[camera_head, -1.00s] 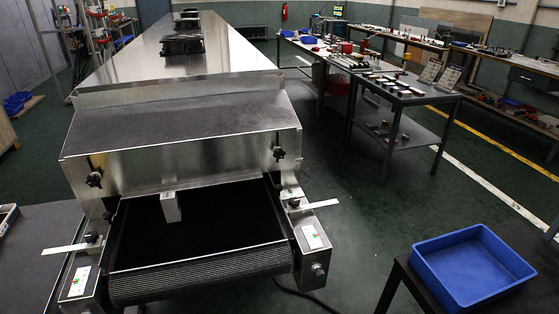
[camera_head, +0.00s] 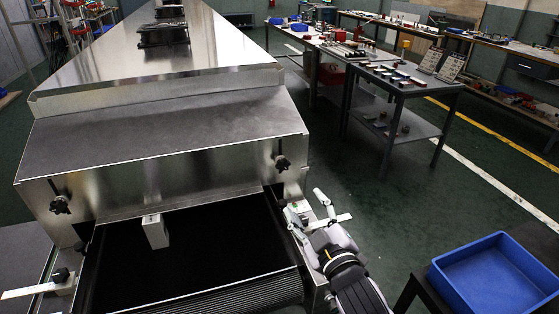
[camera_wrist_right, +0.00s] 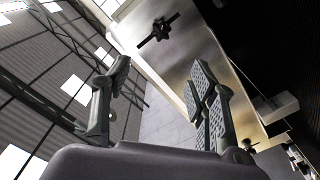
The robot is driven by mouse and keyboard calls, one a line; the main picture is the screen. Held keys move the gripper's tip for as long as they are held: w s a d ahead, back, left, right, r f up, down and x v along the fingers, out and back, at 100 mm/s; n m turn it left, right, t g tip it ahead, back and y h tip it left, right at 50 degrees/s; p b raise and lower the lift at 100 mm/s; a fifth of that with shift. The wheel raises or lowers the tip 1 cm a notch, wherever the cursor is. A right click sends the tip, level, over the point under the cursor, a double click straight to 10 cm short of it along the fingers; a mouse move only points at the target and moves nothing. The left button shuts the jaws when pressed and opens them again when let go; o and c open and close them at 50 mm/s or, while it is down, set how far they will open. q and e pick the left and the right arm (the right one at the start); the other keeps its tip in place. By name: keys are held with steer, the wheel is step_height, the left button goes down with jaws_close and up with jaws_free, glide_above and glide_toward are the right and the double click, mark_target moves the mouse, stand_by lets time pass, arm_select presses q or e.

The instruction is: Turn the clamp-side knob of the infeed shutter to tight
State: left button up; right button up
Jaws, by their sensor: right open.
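The infeed shutter is a bare metal plate (camera_head: 165,178) across the front of the dryer hood. It carries a black star knob at the left (camera_head: 60,204) and another black star knob at the right (camera_head: 282,162). I cannot tell from the pictures which is the clamp-side one. My right gripper (camera_head: 305,203) is open and empty, below and a little right of the right knob, apart from it. In the right wrist view a black knob (camera_wrist_right: 158,30) shows beyond the open fingers (camera_wrist_right: 160,75), roughly between them. My left gripper is not in view.
The black conveyor belt (camera_head: 200,255) runs under the shutter, with a pale block (camera_head: 155,231) hanging over it. A flat guide arm (camera_head: 30,290) sticks out at the left. A blue bin (camera_head: 495,272) stands at the right. The floor between bin and tables is clear.

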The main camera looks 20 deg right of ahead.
glide_toward(282, 166)
steer(key=w+p, duration=0.1)
steer(key=w, duration=0.7)
steer(key=shift+w+r, duration=0.1)
steer(key=shift+w, duration=0.15)
steer(key=shift+w+a, duration=0.1)
steer(key=shift+w, duration=0.35)
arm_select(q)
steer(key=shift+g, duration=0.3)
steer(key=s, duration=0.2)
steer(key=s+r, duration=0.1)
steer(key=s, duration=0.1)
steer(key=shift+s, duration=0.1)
arm_select(e)
steer(key=shift+c, duration=0.6)
steer(key=c, duration=1)
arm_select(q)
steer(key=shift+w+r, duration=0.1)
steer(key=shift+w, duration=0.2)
